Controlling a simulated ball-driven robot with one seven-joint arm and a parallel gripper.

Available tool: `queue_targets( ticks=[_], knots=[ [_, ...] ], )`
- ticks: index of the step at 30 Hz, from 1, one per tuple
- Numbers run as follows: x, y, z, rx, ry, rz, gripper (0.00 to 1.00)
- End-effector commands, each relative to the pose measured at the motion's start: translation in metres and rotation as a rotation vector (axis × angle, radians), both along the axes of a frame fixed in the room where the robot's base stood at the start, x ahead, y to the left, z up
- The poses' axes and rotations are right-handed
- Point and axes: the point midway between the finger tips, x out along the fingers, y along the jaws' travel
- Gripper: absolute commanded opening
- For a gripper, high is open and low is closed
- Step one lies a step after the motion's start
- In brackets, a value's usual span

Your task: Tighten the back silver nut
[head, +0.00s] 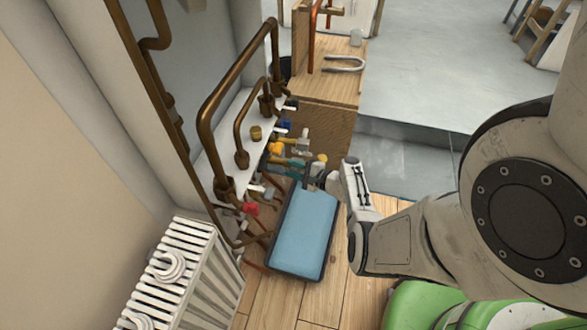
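A silver fitting (303,141) stands out from the pipework at the back of the manifold, beside a yellow part (276,149). It looks like the back silver nut, but it is too small to make out its thread or fit. Another pale silver fitting (268,191) sits nearer, by a red valve handle (250,208). My gripper (314,178) is just in front of the pipework, below and slightly right of the back silver fitting and apart from it. A brass-coloured end (320,160) shows beside the gripper. Its fingers are small and partly hidden, so their opening is unclear.
A blue-topped dark tray (303,232) lies below my gripper. Bent copper pipes (236,82) rise from a white shelf (228,142) on the left. A white radiator (185,270) stands at lower left. A wooden cabinet (325,122) stands behind. Wooden floor (285,298) shows below.

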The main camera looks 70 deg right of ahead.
Motion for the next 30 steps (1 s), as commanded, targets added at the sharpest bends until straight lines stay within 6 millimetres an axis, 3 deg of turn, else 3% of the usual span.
queue_targets(
  ticks=[3,14,30],
  knots=[
    [0.000,0.000,0.000,-0.001,0.000,0.001,0.41],
    [-0.008,0.002,0.003,-0.001,0.000,-0.001,0.41],
    [-0.093,0.023,0.023,0.000,0.000,0.000,0.41]
  ],
)
